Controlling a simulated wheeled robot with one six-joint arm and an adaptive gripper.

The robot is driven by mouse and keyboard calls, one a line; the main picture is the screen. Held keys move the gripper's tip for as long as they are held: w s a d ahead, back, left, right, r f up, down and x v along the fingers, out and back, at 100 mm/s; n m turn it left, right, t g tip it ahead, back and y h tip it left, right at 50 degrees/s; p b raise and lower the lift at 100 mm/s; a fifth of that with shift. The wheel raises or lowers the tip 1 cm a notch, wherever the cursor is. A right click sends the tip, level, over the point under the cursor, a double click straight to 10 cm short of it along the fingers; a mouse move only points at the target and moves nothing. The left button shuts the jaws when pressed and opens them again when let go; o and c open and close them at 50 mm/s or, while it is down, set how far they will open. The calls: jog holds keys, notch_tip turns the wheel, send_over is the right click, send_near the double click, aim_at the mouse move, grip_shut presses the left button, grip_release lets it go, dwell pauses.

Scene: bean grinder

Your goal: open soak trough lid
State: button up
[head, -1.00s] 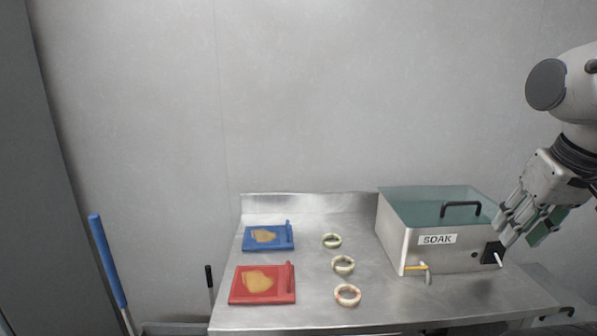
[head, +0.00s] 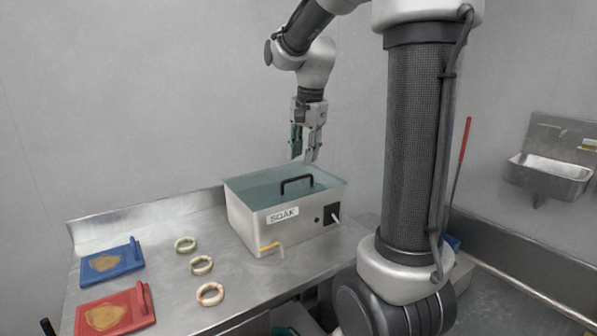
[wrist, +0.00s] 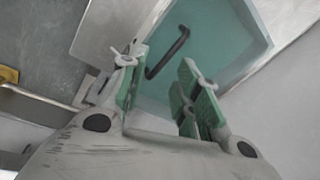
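The soak trough (head: 297,229) is a steel box labelled SOAK, standing at the right end of the steel table. Its teal, see-through lid (head: 257,193) lies shut on top, with a black bar handle (head: 297,181) on it. My gripper (head: 304,160) points down above the back right part of the lid, apart from it. In the wrist view my gripper (wrist: 165,95) has its green-padded fingers spread with nothing between them. The handle (wrist: 170,54) shows there just beyond the fingers, and the lid (wrist: 215,45) fills the upper middle.
A blue board (head: 112,260) and a red board (head: 117,311) lie at the table's left. Several pale rings (head: 202,265) lie between them and the trough. The trough has a yellow-handled tap (head: 268,247) in front. A wall sink (head: 550,178) is at the far right.

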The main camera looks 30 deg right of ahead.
aim_at(299, 177)
jog(key=f+m, duration=0.1)
jog(key=f, duration=0.1)
jog(key=w+f+m, duration=0.1)
jog(key=f+m, duration=0.1)
jog(key=w+f+m, duration=0.1)
jog(key=f, duration=0.1)
jog(key=shift+w+f, duration=0.15)
dwell(0.3)
jog(key=shift+c, duration=0.5)
grip_shut()
